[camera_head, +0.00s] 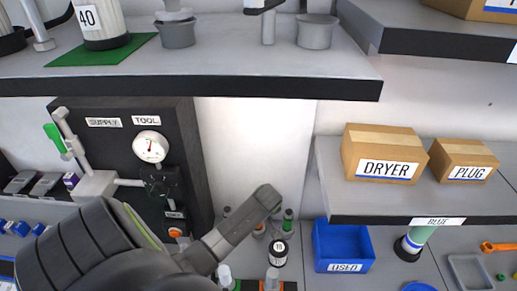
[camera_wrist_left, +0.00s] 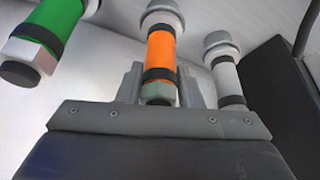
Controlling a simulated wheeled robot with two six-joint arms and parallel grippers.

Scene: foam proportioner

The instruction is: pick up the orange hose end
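In the left wrist view the orange hose end (camera_wrist_left: 161,52) stands in the middle, with dark bands and a grey end. My left gripper's two fingers (camera_wrist_left: 160,86) lie on either side of its lower end. They look apart, with narrow gaps beside it, and I see no clear grip. A green hose end (camera_wrist_left: 55,25) is at the left and a whitish one (camera_wrist_left: 228,80) at the right. In the head view my left gripper (camera_head: 266,197) reaches in from the left, and a little orange (camera_head: 259,230) shows below it, mostly hidden. My right gripper is not in view.
A black panel (camera_head: 125,180) with a gauge (camera_head: 150,147) stands beside my arm. A shelf (camera_head: 200,80) hangs above it. A blue bin (camera_head: 342,246) sits to the right, below a shelf (camera_head: 420,205) with the DRYER box (camera_head: 384,154) and PLUG box (camera_head: 463,160). Small bottles (camera_head: 279,252) crowd near the gripper.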

